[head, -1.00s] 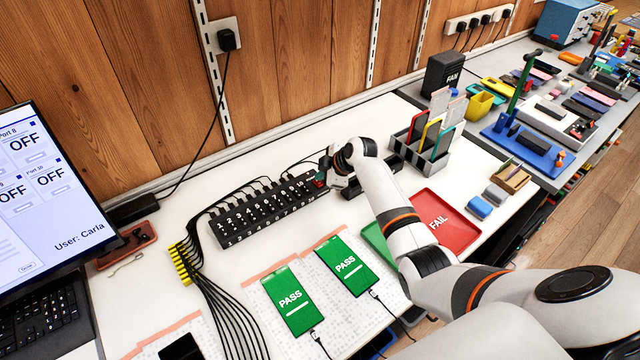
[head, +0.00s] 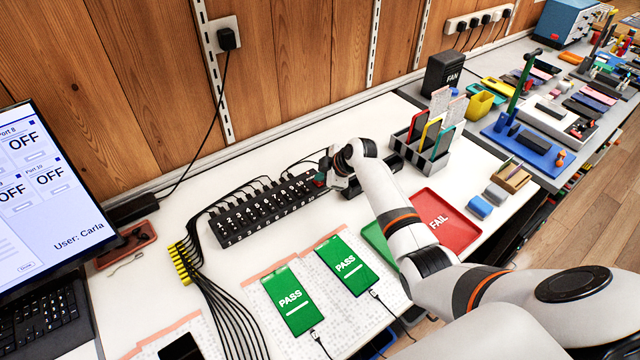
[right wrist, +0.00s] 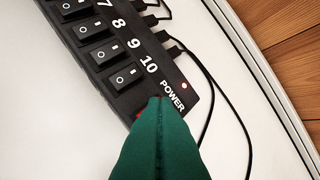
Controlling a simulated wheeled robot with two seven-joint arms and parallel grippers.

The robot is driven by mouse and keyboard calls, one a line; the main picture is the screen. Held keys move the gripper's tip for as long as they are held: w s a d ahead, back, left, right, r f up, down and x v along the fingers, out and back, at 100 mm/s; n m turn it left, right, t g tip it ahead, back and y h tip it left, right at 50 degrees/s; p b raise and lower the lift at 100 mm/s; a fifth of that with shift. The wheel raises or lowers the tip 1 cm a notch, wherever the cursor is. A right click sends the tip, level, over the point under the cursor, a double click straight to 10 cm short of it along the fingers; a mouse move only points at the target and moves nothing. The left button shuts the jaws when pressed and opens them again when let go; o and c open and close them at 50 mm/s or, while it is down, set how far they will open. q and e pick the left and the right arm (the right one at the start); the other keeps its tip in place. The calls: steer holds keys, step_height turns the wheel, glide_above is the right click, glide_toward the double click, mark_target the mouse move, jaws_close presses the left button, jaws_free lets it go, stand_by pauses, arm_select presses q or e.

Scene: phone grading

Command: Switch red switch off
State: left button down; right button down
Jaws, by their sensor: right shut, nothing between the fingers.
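A black hub (head: 262,208) with numbered switches lies on the white table, its right end under my right gripper. In the right wrist view the hub (right wrist: 122,62) shows black rocker switches beside numbers up to 10, the word POWER and a small lit red light (right wrist: 183,86). A sliver of the red switch (right wrist: 137,115) shows at the left edge of my green fingers; most of it is hidden. My right gripper (head: 322,180) is shut and empty, its tips over the POWER end of the hub. I cannot tell whether they touch the switch. My left gripper is out of view.
Black cables run from the hub to a yellow clip (head: 181,263). Two phones (head: 290,301) with green PASS screens lie in front of the hub. A red FAIL tray (head: 458,238) and a grey rack (head: 432,163) stand right. A monitor (head: 45,190) stands left.

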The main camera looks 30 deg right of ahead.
mark_target(321, 183)
steer(key=shift+s+f, duration=0.1)
steer(key=shift+f, duration=0.4)
stand_by(0.6)
steer(key=shift+r, duration=0.15)
steer(key=shift+r+p, duration=0.3)
steer(key=shift+r, duration=0.3)
steer(key=shift+w+r+p, duration=0.25)
steer(key=shift+r+p, duration=0.7)
steer(key=shift+r, duration=0.35)
steer(key=shift+w+r+p, duration=0.2)
steer(key=shift+r+p, duration=0.75)
steer(key=shift+r, duration=0.3)
steer(key=shift+f, duration=0.1)
